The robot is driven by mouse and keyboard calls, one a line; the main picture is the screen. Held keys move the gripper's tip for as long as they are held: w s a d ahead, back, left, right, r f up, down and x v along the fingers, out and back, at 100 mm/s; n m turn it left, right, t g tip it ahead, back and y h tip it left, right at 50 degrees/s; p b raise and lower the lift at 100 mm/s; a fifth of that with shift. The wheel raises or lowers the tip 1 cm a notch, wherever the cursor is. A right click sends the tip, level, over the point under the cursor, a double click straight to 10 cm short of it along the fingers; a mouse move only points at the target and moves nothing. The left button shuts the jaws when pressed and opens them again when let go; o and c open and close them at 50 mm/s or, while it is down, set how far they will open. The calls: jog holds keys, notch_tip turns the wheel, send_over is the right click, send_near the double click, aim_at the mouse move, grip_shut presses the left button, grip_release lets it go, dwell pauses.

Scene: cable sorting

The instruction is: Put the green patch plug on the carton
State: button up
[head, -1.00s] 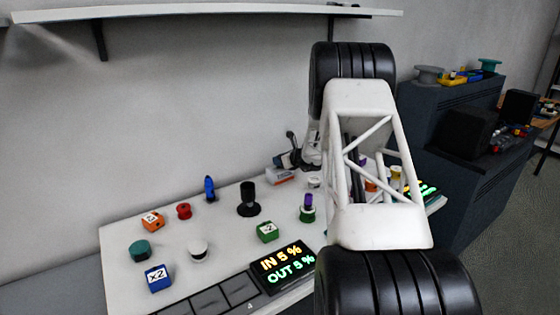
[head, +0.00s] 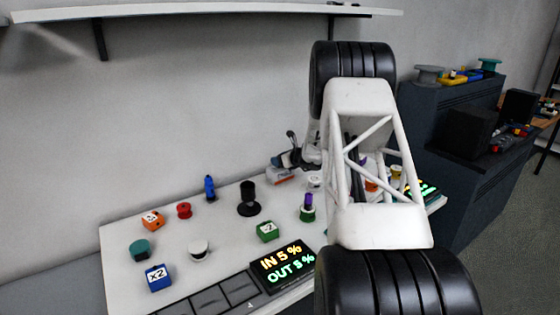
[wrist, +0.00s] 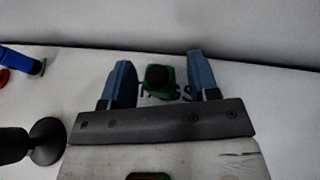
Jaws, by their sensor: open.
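In the wrist view, my gripper (wrist: 160,76) is open, with one blue finger on each side of a green piece with a round black top. This looks like the green patch plug (wrist: 158,78). Dark marks on a white surface show around its base, perhaps the carton's printed top; contact is hard to tell. In the head view, the white and orange carton (head: 279,178) lies near the wall, just under my gripper (head: 287,162). The plug cannot be made out there.
A black stand (head: 248,200), a blue piece (head: 210,188) and a red piece (head: 183,211) stand left of the carton. A green labelled cube (head: 267,231) and a purple-topped green spool (head: 307,209) are nearer. My arm hides the table's right part.

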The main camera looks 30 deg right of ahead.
jog(key=v, duration=1.2)
jog(key=shift+r, duration=0.1)
dwell(0.5)
jog(key=s+a+r+n+g+y, duration=0.15)
jog(key=s+a+r+n, duration=0.35)
jog(key=a, duration=0.6)
jog(key=s+a+r+n+g, duration=0.35)
jog(key=s+a+n, duration=0.2)
jog(key=a, duration=0.65)
jog(key=s+a+r+n+g+y, duration=0.15)
jog(key=s+a+r+n, duration=0.35)
jog(key=a, duration=0.6)
jog(key=s+a+r+n+g+h, duration=0.25)
jog(key=s+a+n, duration=0.65)
jog(key=s, duration=0.5)
jog(key=s+a+f+n+h, duration=0.1)
jog(key=s+n, duration=0.3)
jog(key=s, duration=0.5)
jog(key=s+a+f+n+g+h, duration=0.1)
jog(key=s+a+n+h, duration=0.2)
jog(key=s, duration=0.6)
jog(key=shift+s+a+n+g, duration=0.2)
jog(key=shift+n+g, duration=0.1)
jog(key=shift+n, duration=0.35)
